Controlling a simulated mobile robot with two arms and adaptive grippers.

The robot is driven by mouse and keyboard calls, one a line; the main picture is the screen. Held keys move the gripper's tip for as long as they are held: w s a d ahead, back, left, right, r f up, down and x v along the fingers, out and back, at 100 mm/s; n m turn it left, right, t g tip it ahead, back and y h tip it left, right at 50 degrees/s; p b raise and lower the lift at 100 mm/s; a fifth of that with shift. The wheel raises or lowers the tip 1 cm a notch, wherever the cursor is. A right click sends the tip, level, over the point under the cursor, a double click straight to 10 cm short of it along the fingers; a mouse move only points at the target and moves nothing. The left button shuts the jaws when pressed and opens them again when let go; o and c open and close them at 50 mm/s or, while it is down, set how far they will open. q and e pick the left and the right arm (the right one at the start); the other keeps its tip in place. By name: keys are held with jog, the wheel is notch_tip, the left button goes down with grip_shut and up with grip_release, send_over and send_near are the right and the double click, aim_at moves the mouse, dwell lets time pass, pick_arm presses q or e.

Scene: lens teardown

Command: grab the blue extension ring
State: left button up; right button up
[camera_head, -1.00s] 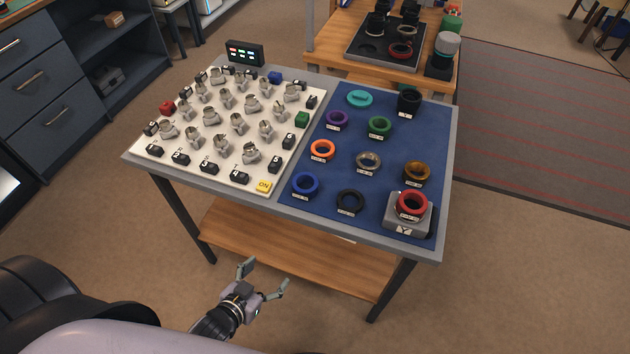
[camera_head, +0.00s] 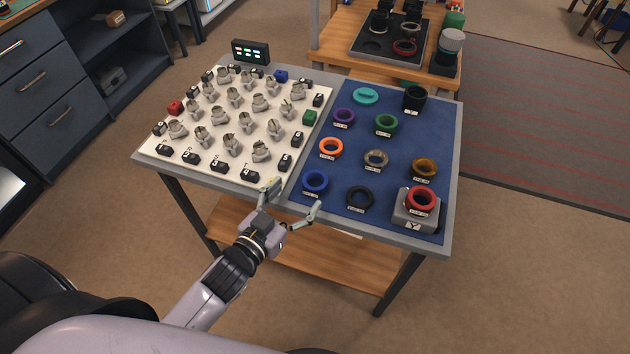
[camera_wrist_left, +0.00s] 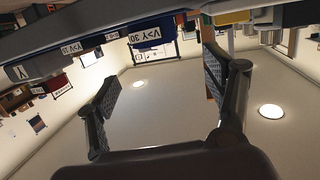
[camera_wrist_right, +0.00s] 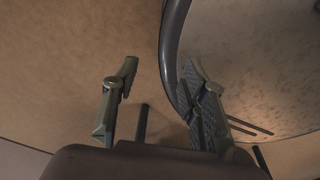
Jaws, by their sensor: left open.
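The blue extension ring (camera_head: 315,182) lies on the blue mat near the table's front edge, with a white label in front of it. In the left wrist view, which looks upside down, the blue ring (camera_wrist_left: 153,31) shows between and beyond my fingers. My left gripper (camera_head: 293,200) is open and empty at the front table edge, just in front and to the left of the ring, apart from it. My right gripper (camera_wrist_right: 160,72) shows only in the right wrist view, open and empty above the floor.
On the blue mat (camera_head: 292,207), a black ring (camera_head: 360,208) lies right of the blue ring and an orange ring (camera_head: 330,156) behind it. A red ring (camera_head: 421,209) sits on a grey block (camera_head: 402,219). The white board (camera_head: 150,153) at left holds several metal parts.

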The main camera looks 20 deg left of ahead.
aim_at(313, 182)
pick_arm(q)
jog(key=x, duration=0.3)
jog(key=shift+w, duration=0.15)
jog(key=shift+w+d+f+p, duration=0.1)
jog(key=shift+w+d+f, duration=0.2)
jog(key=shift+w, duration=0.5)
jog(key=shift+w+d+f+p, duration=0.1)
jog(key=shift+w+d+f, duration=0.1)
jog(key=shift+w+f, duration=0.45)
jog(key=shift+w+d+f+p, duration=0.15)
jog(key=shift+w+d, duration=0.1)
jog(key=shift+w, duration=0.75)
jog(key=shift+s, duration=0.1)
jog(key=shift+c, duration=0.5)
jog(key=c, duration=1.2)
